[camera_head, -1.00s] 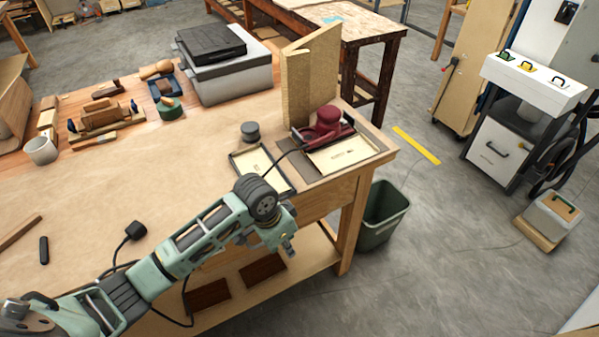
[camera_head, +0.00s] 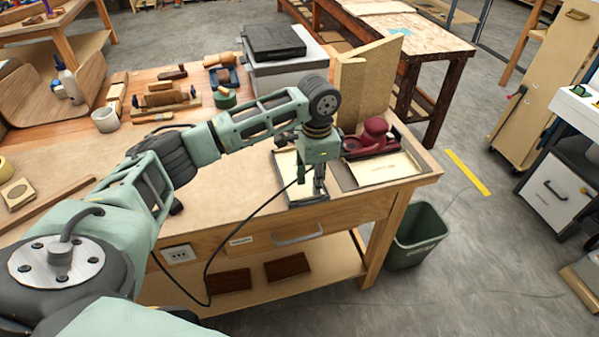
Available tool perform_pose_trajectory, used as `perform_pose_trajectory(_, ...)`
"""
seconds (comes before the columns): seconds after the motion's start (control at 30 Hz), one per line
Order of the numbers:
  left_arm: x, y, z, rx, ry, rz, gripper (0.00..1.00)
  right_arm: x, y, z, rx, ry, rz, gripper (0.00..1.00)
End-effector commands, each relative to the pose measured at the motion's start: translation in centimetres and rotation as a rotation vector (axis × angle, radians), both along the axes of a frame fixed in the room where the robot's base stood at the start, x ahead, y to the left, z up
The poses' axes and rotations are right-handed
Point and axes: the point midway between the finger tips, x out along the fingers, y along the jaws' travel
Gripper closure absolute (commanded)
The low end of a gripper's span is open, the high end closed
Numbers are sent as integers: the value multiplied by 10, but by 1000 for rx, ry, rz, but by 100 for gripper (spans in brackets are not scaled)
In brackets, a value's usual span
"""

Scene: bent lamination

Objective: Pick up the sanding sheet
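A pale sheet lies in the small dark-rimmed tray (camera_head: 284,160) near the bench's front edge, and my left arm hides part of it. Another pale sheet (camera_head: 385,170) lies in the wider tray (camera_head: 349,182) on the right, below the red sander (camera_head: 372,138). I cannot tell from the print which is the sanding sheet. My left gripper (camera_head: 312,188) points down over the right part of the small tray. Its fingers look apart, with nothing seen between them. I cannot tell whether the fingertips touch the tray. My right gripper is out of view.
A tan upright block (camera_head: 365,85) stands behind the sander. A grey case (camera_head: 283,73) and wooden planes (camera_head: 165,97) are at the back. A black cable hangs over the bench front. A green bin (camera_head: 418,238) stands on the floor at right. The bench's middle is partly clear.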

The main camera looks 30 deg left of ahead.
Motion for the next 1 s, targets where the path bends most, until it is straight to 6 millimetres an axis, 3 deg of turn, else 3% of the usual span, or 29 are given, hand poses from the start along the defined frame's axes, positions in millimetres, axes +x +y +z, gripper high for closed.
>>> perform_pose_trajectory(0.13, 0, 0, -20, 1, 4, 0, 76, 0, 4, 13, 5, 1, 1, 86)
perform_pose_trajectory(0.33, 1, 0, -43, 0, 0, -1, 76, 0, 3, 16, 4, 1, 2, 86)
perform_pose_trajectory(0.57, 1, 0, -46, 0, -1, -1, 76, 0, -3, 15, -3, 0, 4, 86)
perform_pose_trajectory(0.83, 1, 0, -46, 0, -1, -1, 99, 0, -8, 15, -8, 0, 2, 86)
perform_pose_trajectory(1.0, 1, 0, -46, 0, -1, -1, 100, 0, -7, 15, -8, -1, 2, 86)
